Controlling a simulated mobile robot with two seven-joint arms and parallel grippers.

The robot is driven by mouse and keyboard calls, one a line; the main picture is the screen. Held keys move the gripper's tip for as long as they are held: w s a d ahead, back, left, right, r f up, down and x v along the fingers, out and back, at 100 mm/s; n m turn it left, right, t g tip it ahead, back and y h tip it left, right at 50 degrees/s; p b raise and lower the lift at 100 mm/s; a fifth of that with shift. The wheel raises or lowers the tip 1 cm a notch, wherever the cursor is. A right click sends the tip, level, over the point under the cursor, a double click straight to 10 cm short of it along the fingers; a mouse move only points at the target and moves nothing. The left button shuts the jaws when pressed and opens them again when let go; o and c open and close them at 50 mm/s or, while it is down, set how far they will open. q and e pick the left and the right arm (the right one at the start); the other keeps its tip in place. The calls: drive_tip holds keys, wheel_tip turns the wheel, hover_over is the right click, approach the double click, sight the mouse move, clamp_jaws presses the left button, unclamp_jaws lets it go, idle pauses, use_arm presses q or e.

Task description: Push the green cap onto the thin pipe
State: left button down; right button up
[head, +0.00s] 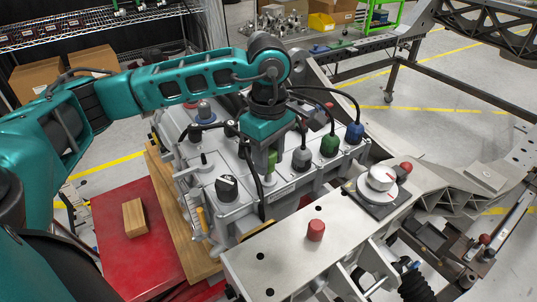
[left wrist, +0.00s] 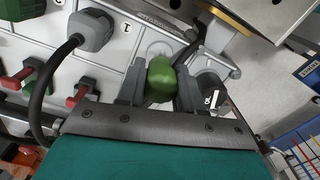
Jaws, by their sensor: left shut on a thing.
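My left gripper (head: 270,155) points down over the grey metal housing (head: 232,212), near its middle. It is shut on the green cap (head: 271,161), which shows as a small upright green piece below the teal gripper body. In the left wrist view the green cap (left wrist: 161,80) sits between the two grey fingers of the gripper (left wrist: 160,92). A pale round spot on the housing shows just beyond the cap. I cannot make out the thin pipe; the cap and fingers may hide it. My right gripper is not in view.
Grey, green and blue cable plugs (head: 329,146) stand on the housing right of the gripper, with black cables arching close to it. A black knob (head: 227,187) is to the left. A red cap (head: 316,230) stands on the metal plate in front.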

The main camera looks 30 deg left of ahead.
use_arm(q)
drive_tip(key=shift+f+b, duration=0.7)
drive_tip(key=shift+f, duration=0.2)
drive_tip(key=shift+f+b, duration=0.5)
drive_tip(key=shift+f, duration=0.05)
drive_tip(key=c, duration=0.7)
unclamp_jaws()
drive_tip(key=shift+o, duration=0.2)
drive_tip(key=shift+r+p, duration=2)
drive_tip(key=shift+r, duration=1.15)
drive_tip(key=shift+f, duration=0.1)
